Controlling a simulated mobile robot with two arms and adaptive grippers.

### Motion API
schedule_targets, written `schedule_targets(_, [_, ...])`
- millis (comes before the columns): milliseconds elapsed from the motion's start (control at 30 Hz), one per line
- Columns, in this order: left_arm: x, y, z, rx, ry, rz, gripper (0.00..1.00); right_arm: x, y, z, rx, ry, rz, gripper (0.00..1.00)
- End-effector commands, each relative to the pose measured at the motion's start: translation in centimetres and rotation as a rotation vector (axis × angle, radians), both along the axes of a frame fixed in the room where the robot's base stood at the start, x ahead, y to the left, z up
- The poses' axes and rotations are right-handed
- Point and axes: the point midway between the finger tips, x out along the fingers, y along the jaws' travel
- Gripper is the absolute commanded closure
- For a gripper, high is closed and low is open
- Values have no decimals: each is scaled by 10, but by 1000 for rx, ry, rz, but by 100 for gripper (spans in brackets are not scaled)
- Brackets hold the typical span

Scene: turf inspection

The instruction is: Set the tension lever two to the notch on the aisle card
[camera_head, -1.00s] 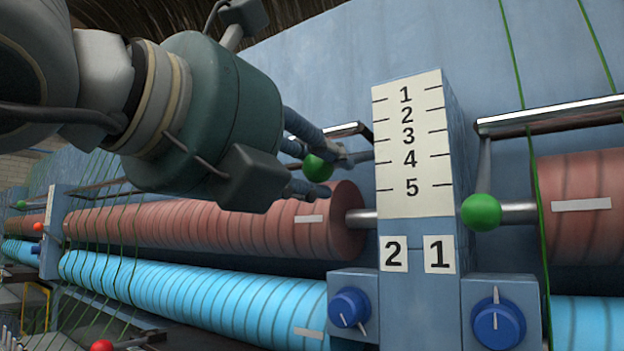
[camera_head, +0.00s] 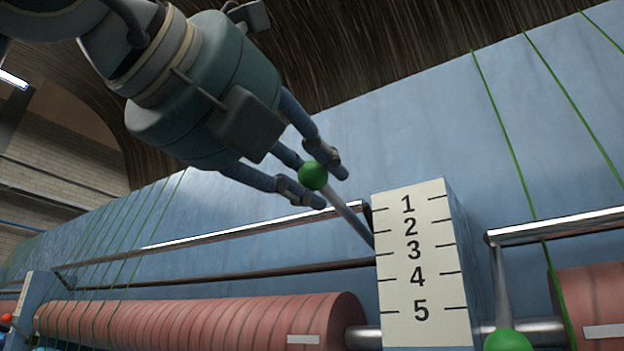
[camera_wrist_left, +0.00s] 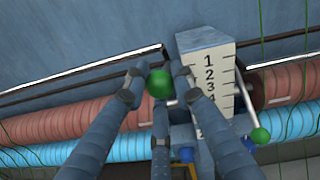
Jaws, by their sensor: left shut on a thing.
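The tension lever two (camera_head: 350,215) is a grey rod with a green ball knob (camera_head: 313,175), left of the scale post. Its rod slants up and left from the post, and the knob stands higher in the picture than the 1 mark. The scale plate (camera_head: 418,285) is white, with notches 1 at the top to 5 at the bottom. My left gripper (camera_head: 320,182) is shut on the knob, its fingers around it; the knob (camera_wrist_left: 160,83) also shows between the fingers in the left wrist view. No aisle card is visible. My right gripper is not in view.
A second lever with a green knob (camera_head: 508,341) hangs right of the post, pointing down. Chrome rails (camera_head: 250,227) run along both sides. A red-brown yarn roll (camera_head: 210,325) lies below, and green strands (camera_head: 510,140) cross the blue panel.

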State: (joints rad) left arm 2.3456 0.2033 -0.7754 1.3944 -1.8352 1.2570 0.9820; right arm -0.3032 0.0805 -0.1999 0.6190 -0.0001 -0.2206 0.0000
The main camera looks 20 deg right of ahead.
Motion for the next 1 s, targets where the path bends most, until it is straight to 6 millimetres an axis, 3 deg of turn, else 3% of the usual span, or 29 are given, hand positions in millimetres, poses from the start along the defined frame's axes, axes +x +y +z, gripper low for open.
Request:
schedule_targets(467, [-1,3,10,-15,-10,0,100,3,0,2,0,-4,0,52])
schedule_targets(500, [-1,3,10,-15,-10,0,67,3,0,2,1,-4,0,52])
schedule_targets(567, [-1,2,10,-13,-10,0,57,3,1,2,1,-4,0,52])
schedule_targets(867, [-1,2,6,-6,-6,-1,57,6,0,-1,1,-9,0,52])
schedule_targets(1000, [-10,12,7,-6,-7,0,57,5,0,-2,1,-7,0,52])
